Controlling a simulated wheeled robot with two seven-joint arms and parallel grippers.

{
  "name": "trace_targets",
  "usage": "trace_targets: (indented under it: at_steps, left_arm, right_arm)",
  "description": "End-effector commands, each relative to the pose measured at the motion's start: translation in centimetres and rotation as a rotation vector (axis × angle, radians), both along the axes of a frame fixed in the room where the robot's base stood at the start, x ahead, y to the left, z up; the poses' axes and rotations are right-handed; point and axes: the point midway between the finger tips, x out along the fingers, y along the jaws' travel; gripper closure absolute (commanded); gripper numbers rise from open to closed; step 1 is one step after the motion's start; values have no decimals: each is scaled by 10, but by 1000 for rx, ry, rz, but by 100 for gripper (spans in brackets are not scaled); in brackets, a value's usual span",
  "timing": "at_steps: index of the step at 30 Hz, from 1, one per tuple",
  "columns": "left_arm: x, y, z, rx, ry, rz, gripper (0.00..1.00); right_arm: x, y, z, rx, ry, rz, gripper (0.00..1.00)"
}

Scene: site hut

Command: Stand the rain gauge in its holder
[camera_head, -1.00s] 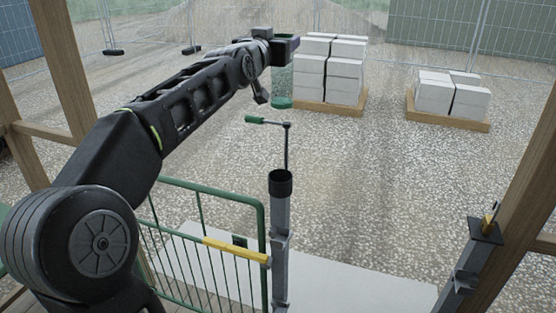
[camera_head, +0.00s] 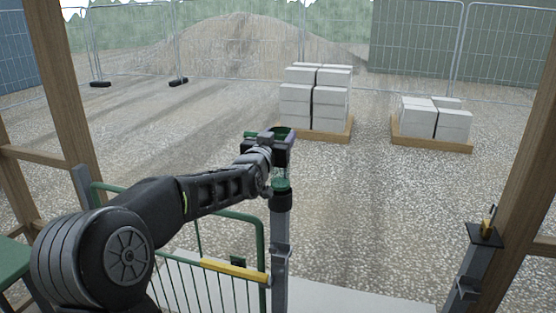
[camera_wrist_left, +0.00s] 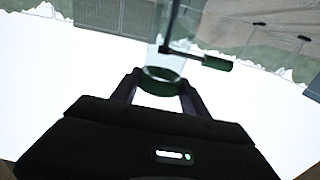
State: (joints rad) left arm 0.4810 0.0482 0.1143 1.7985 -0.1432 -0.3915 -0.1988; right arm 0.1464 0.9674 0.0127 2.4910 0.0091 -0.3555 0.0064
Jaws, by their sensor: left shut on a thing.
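The rain gauge is a clear greenish tube (camera_head: 281,182) with a green rim. My left gripper (camera_head: 283,150) is shut on its upper part, and the tube hangs upright below the fingers. The holder is a black ring cup (camera_head: 281,201) on top of a grey post. The tube's lower end is at the cup's mouth in the head view; I cannot tell whether it is inside or just above. In the left wrist view the green rim (camera_wrist_left: 160,82) sits between the fingers, and the clear tube runs away from it. My right gripper is not in view.
A thin arm with a green grip (camera_head: 250,135) stands close behind my left gripper. A green railing (camera_head: 235,215) with a yellow bar (camera_head: 235,271) adjoins the post. Wooden posts frame both sides. Block stacks (camera_head: 315,98) stand far off on open gravel.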

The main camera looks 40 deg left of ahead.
Motion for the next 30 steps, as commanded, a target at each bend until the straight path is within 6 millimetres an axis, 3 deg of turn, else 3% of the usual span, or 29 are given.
trace_targets:
  at_steps: [7,16,25,26,30]
  left_arm:
    - [0,0,-6,0,1,0,100]
    - [-2,-2,-53,-1,2,3,100]
    - [-2,-2,-55,0,0,4,100]
    - [-2,-2,-55,0,0,4,45]
    - [-2,-2,-55,0,0,4,34]
  right_arm:
    - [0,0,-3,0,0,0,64]
    - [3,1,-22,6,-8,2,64]
    - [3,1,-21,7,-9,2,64]
    - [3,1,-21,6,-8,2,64]
    - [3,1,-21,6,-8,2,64]
